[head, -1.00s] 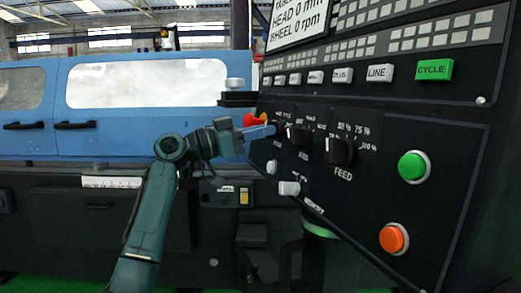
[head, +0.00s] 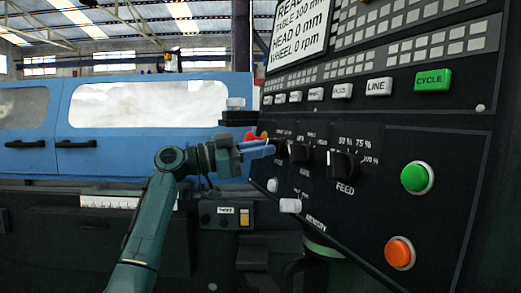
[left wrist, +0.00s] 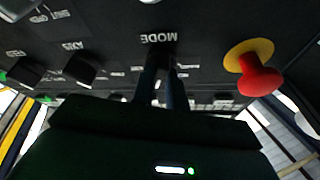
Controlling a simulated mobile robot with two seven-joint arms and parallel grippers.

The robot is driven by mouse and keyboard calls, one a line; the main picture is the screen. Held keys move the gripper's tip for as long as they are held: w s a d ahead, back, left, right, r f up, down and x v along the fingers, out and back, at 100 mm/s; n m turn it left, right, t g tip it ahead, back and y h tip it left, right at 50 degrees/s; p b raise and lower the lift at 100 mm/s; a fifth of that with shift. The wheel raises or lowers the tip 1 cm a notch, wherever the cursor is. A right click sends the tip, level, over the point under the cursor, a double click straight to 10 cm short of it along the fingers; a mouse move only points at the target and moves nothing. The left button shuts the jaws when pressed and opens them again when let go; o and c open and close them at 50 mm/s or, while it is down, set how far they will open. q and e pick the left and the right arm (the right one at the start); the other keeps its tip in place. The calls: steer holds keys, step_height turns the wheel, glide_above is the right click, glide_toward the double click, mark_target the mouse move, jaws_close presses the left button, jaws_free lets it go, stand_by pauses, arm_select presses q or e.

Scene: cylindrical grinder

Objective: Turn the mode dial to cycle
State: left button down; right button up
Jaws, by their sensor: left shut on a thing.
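The mode dial (head: 281,149) is a small black knob at the left end of the dial row on the dark sloping control panel. My left gripper (head: 271,149) reaches it from the left, its blue fingers shut on the dial. In the left wrist view the fingers (left wrist: 164,88) close on the dial right by the upside-down MODE label (left wrist: 158,38). The fingers hide most of the dial, so I cannot tell which setting it points to. My right gripper is in neither view.
The axis dial (head: 299,152) and feed dial (head: 342,165) sit close to the right. A red emergency knob (left wrist: 258,77) stands close beside my fingers. Green (head: 416,178) and orange (head: 399,253) buttons are farther right. A blue machine cover (head: 150,150) stands behind.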

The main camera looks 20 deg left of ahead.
arm_select(q)
steer(key=shift+r, duration=0.1)
steer(key=c, duration=1.4)
jaws_free()
steer(key=shift+a, duration=0.1)
steer(key=v, duration=1.3)
steer(key=shift+s, duration=0.1)
